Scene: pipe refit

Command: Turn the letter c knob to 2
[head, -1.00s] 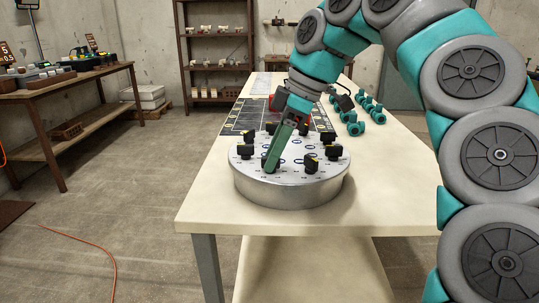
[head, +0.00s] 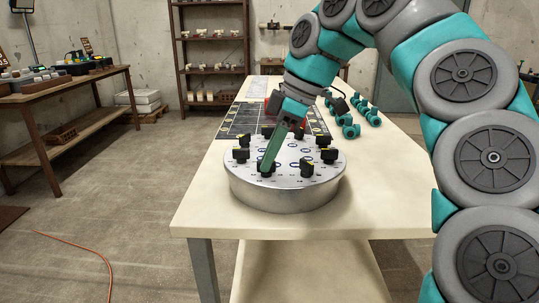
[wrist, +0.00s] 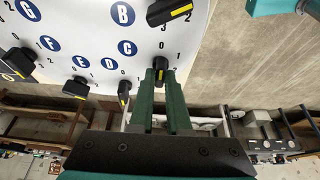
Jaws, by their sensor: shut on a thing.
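The round white-topped dial plate (head: 285,195) with a grey metal side stands on the table. It carries several black knobs with yellow marks around its rim and blue letter discs inward of them. My gripper (head: 267,166), with green fingers, reaches down to a knob at the plate's front edge. In the wrist view my gripper (wrist: 160,86) has one finger on each side of the knob (wrist: 160,64) and is shut on it. A blue C disc (wrist: 127,48) lies just inward of this knob. Its yellow mark faces my palm; I cannot tell which number it points at.
A neighbouring knob (wrist: 168,12) near the B disc and another knob (wrist: 124,90) near the D disc stand close on either side. Teal fittings (head: 350,118) and a dark gridded board (head: 240,118) lie behind the plate. The table's front (head: 300,230) is clear.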

